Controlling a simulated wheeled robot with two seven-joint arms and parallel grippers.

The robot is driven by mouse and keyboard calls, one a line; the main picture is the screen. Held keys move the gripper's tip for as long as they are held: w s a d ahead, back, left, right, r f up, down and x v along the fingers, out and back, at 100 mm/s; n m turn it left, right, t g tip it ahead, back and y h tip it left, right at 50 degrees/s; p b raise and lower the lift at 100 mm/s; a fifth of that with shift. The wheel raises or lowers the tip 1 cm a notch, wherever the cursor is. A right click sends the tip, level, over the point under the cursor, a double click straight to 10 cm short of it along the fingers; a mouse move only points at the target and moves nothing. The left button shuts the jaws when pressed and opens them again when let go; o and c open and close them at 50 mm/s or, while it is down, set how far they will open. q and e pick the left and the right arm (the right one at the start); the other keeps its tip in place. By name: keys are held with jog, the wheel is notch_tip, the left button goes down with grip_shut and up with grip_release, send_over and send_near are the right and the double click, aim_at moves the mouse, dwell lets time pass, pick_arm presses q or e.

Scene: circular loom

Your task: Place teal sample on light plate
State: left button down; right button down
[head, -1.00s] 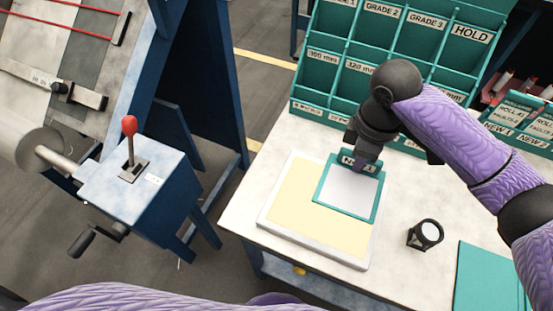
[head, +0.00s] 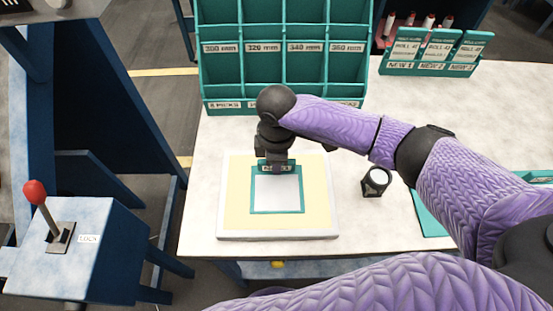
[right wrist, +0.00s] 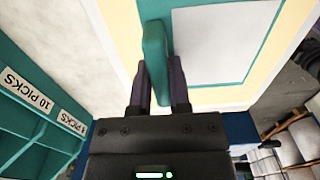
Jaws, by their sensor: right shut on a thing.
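The teal sample (head: 277,193) is a teal-edged square with a white middle and a label strip on its far edge. It is over the middle of the light plate (head: 318,217), a pale yellow panel with a white rim on the table. My right gripper (head: 276,163) is shut on the sample's far edge. The right wrist view shows the fingers (right wrist: 160,85) closed around the teal edge strip, with the sample (right wrist: 212,40) over the yellow surface. I cannot tell whether the sample touches the plate. My left gripper is not in view.
A teal rack (head: 285,60) with labelled slots stands behind the plate. A small black cylinder (head: 376,182) stands to the right of the plate. A teal card holder (head: 430,52) is at the back right. A blue box with a red-knobbed lever (head: 35,193) is at the left.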

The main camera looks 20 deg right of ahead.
jog(key=c, duration=0.6)
grip_release()
jog(key=shift+r, duration=0.25)
notch_tip(320, 180, up, 12)
jog(key=p, duration=0.3)
jog(key=shift+f, duration=0.1)
